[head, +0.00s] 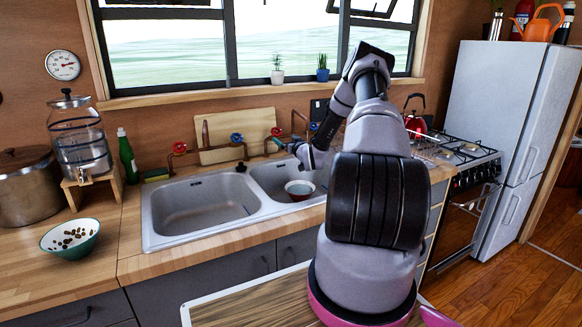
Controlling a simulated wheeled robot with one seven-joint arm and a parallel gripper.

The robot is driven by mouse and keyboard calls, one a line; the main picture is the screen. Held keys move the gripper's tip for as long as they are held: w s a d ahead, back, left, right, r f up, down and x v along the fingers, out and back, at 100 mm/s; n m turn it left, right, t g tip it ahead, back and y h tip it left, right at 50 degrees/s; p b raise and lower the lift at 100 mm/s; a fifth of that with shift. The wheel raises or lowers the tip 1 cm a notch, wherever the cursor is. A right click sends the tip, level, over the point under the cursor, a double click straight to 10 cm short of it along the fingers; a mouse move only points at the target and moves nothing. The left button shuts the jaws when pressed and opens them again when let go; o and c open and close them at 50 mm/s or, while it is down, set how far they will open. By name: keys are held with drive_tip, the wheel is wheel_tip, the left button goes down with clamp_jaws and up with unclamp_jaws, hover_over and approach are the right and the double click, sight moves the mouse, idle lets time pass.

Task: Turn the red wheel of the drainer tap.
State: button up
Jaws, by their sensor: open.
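Copper pipes with red and blue wheels run along the wall behind the sink. One red wheel (179,148) is at the left, above the left basin. Another red wheel (277,132) is further right, above the right basin, just left of my gripper (293,149). Which tap is the drainer tap is not clear from this view. My gripper is open, over the back of the right basin and close to the right red wheel. It is small here and partly hidden by my arm, so contact cannot be told.
Blue wheels (237,138) sit between and right of the red ones. A cutting board (228,121) leans on the wall behind the pipes. A bowl (299,187) is in the right basin. A green bottle (127,158) and water dispenser (80,140) stand left; the stove (462,150) is right.

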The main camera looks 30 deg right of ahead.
sight(277, 132)
drive_tip(key=w+m+h, duration=0.1)
drive_tip(key=w, duration=0.2)
drive_tip(key=w+m+h, duration=0.1)
drive_tip(key=w, duration=0.3)
drive_tip(key=w+m+h, duration=0.1)
drive_tip(key=w+m, duration=0.1)
drive_tip(key=w, duration=0.1)
drive_tip(key=shift+w+d+r+g+h, duration=0.1)
drive_tip(key=shift+w+r+g+h, duration=0.1)
drive_tip(key=shift+r+g+h, duration=0.15)
drive_tip(key=c, duration=1.3)
drive_tip(key=shift+h, duration=0.25)
drive_tip(key=shift+c, duration=0.4)
